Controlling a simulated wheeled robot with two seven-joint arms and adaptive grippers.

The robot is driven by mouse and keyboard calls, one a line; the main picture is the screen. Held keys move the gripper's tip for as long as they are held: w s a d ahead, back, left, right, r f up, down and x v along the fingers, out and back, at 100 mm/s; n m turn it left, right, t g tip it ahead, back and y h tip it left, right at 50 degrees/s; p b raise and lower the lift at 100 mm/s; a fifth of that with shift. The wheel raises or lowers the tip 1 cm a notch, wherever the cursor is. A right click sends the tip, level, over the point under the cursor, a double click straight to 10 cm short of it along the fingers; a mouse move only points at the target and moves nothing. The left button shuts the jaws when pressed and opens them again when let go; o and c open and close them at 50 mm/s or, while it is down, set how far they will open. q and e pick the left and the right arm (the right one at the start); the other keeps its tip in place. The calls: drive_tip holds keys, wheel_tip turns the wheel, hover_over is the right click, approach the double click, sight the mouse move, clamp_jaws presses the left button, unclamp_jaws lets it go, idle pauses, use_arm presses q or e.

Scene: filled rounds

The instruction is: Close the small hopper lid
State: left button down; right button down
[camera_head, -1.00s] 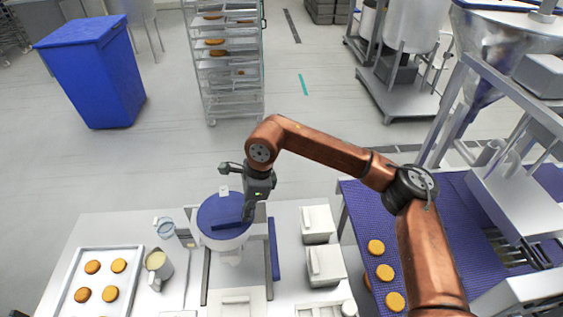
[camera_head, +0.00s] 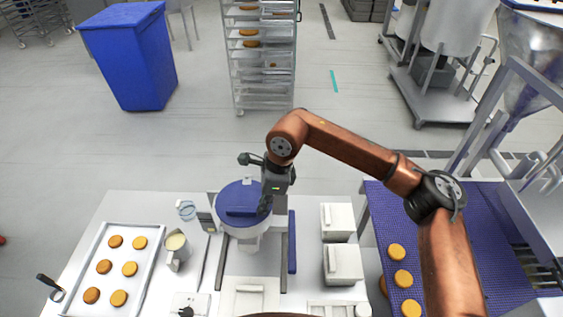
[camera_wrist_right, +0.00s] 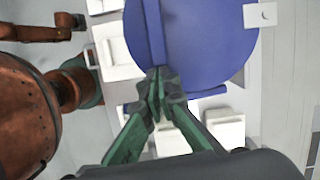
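The small hopper (camera_head: 240,236) is a white round body on the table with a round blue lid (camera_head: 232,193) lying over its top. A raised blue bar crosses the lid. The lid and bar also show in the wrist view (camera_wrist_right: 205,45). My right gripper (camera_head: 264,205) points down at the right side of the lid. In the wrist view its green fingers (camera_wrist_right: 158,82) are together at the end of the blue bar, with nothing clearly gripped between them. Whether the tips touch the bar is hard to tell. My left gripper is not in view.
A baking tray (camera_head: 151,270) with several round cookies and a cream-filled jug (camera_head: 170,262) stand left of the hopper. White lidded boxes (camera_head: 338,222) stand to its right. A blue conveyor (camera_head: 375,205) lies further right.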

drive_tip(key=d+r+b, duration=0.2)
drive_tip(key=d+r, duration=0.4)
drive_tip(key=r, duration=0.3)
drive_tip(key=shift+d+r, duration=0.15)
drive_tip(key=shift+r, duration=0.2)
